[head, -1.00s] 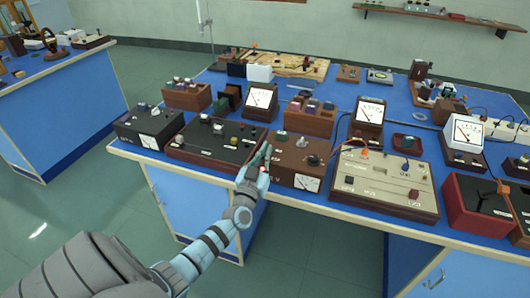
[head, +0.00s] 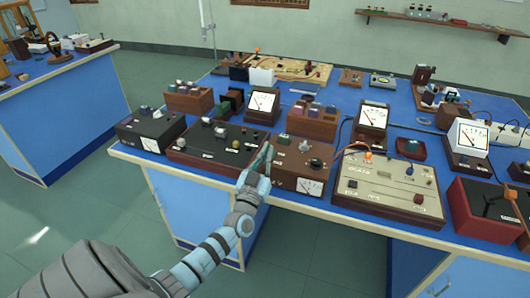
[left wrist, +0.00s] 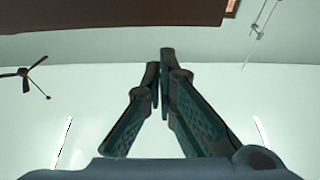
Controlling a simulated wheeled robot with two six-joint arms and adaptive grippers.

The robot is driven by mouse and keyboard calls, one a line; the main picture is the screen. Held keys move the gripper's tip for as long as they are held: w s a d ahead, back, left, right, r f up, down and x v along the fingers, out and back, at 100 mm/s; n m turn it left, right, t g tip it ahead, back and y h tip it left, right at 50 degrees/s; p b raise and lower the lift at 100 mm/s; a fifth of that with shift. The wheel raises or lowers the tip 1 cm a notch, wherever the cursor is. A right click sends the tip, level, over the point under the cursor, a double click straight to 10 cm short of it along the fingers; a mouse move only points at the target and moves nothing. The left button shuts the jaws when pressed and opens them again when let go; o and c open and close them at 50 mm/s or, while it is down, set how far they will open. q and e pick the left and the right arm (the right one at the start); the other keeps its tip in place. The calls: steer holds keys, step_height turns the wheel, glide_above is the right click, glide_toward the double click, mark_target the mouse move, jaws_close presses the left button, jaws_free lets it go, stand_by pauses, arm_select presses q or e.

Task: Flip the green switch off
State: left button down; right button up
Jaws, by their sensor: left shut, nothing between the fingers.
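My left gripper (head: 267,150) is shut and empty. Its fingertips are at the left edge of a brown box (head: 285,168) with a black knob, a small meter and a small greenish part (head: 283,140) on top. I cannot tell whether that part is the green switch, which way it is set, or whether the fingers touch the box. The left wrist view shows the shut fingers (left wrist: 160,57) with a dark brown surface (left wrist: 110,14) above them. My right gripper is not in view.
A dark red-brown panel (head: 205,153) with knobs stands left of the gripper. A beige panel (head: 370,190) with a lit orange lamp (head: 367,155) stands to the right. The blue bench is crowded with meters and boxes. Floor shows in front of it.

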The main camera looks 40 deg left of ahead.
arm_select(q)
steer(key=v, duration=1)
steer(key=shift+w, duration=0.15)
steer(key=f+g+h, duration=0.1)
steer(key=f, duration=0.3)
steer(key=d+f+m+g+h, duration=0.1)
steer(key=f, duration=0.3)
steer(key=d+f+m+g+h, duration=0.1)
steer(key=f+h, duration=0.1)
steer(key=f, duration=0.2)
steer(key=shift+d+f, duration=0.2)
steer(key=shift+d, duration=0.05)
steer(key=s+d+f+m+g+h, duration=0.1)
steer(key=s+f+g, duration=0.4)
steer(key=s+f, duration=0.5)
steer(key=s+d+f+g+h, duration=0.15)
steer(key=s+f+g, duration=0.35)
steer(key=f, duration=0.8)
steer(key=s+d+f+g, duration=0.1)
steer(key=s+f+g, duration=0.1)
steer(key=s, duration=0.6)
steer(key=s+d+f+g, duration=0.2)
steer(key=s+f, duration=0.2)
steer(key=s, duration=0.4)
steer(key=s+d+f+m+g, duration=0.1)
steer(key=s+d+f+g, duration=0.1)
steer(key=s, duration=0.6)
steer(key=shift+d+f, duration=0.15)
steer(key=shift+f, duration=0.6)
steer(key=shift+s, duration=0.1)
